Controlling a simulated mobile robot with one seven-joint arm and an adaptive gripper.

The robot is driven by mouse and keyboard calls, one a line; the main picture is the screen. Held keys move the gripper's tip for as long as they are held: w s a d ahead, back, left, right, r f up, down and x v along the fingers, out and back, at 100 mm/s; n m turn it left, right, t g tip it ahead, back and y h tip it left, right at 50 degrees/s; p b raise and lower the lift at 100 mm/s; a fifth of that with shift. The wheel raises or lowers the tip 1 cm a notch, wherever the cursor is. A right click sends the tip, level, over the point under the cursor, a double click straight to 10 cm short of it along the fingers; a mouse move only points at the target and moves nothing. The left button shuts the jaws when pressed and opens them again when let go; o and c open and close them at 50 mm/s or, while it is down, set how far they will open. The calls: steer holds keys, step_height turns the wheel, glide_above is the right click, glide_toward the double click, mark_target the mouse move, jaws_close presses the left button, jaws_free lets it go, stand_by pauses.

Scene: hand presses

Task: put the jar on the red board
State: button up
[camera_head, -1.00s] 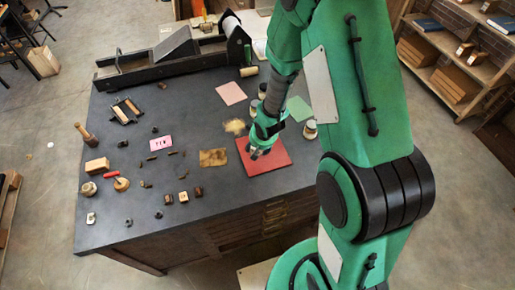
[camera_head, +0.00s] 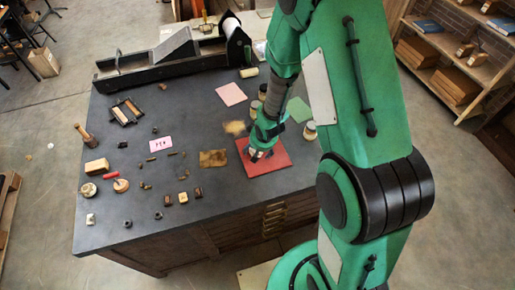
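The red board (camera_head: 285,163) lies flat on the dark table's front right part. My gripper (camera_head: 261,156) points down over its upper left part and hides some of it. My fingers are small and partly in shadow, so I cannot tell whether they are open, shut or holding a jar, or whether they touch the board. A pale-lidded jar (camera_head: 310,131) stands to the right of my arm, behind the board. Two more small jars show left of my arm, one farther back (camera_head: 262,92) and one nearer (camera_head: 255,107), both close to the arm.
A pink sheet (camera_head: 231,94) and a green sheet (camera_head: 299,109) lie behind the board. A brown sheet (camera_head: 213,158) lies to its left. A long black press (camera_head: 170,62) fills the table's back. Small tools and blocks are scattered on the left.

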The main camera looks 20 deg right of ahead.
steer(key=shift+r, duration=0.15)
steer(key=p+v, duration=0.5)
steer(key=v, duration=0.7)
stand_by(0.5)
